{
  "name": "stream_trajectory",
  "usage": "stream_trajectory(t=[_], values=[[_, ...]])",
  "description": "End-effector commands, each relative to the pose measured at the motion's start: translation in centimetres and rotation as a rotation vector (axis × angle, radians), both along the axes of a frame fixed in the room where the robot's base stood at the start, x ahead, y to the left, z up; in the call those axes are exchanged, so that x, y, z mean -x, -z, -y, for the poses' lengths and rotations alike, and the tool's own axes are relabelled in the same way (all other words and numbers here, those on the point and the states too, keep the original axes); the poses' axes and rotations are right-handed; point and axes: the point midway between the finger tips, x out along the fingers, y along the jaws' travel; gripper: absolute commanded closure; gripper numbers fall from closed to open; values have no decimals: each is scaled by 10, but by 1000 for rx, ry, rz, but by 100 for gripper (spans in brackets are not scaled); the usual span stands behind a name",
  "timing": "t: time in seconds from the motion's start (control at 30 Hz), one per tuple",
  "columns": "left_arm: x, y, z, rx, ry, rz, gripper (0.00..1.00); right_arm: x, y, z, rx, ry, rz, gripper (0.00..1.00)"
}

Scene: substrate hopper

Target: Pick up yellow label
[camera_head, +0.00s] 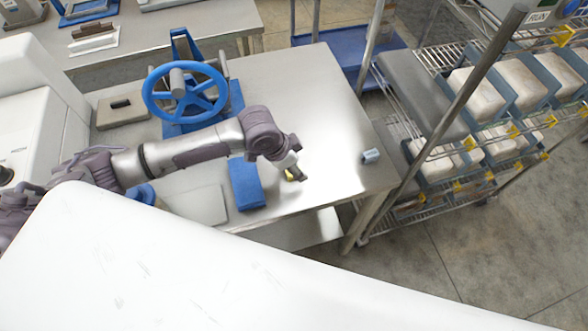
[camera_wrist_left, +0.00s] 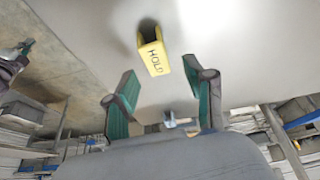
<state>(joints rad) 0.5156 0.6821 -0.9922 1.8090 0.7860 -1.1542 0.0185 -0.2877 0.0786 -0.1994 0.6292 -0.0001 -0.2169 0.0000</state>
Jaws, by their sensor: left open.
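The yellow label (camera_wrist_left: 154,50) is a small folded piece marked HOLD, lying on the steel table. In the left wrist view it sits just beyond and between the fingertips of my left gripper (camera_wrist_left: 160,68), which is open with green pads apart and nothing between them.
A blue block (camera_head: 246,184) lies left of the gripper, and a blue handwheel (camera_head: 184,92) stands behind the arm. A small grey-blue piece (camera_head: 371,156) lies near the table's right edge. Wire shelves with bags (camera_head: 475,95) stand at right. The table's back right is clear.

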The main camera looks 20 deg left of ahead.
Motion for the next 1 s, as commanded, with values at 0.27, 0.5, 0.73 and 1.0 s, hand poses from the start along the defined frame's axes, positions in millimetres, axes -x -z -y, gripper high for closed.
stream_trajectory(t=[0.27,0.5,0.73,1.0], values=[[-5,21,7,0,1,0,46,15,-4,3,4,-1,-23,100],[-5,21,7,1,1,1,60,20,-3,4,6,-2,-31,100],[-5,20,7,1,0,1,90,19,-3,4,6,-2,-30,100],[-5,20,7,1,0,1,90,16,-3,3,6,-2,-25,100]])
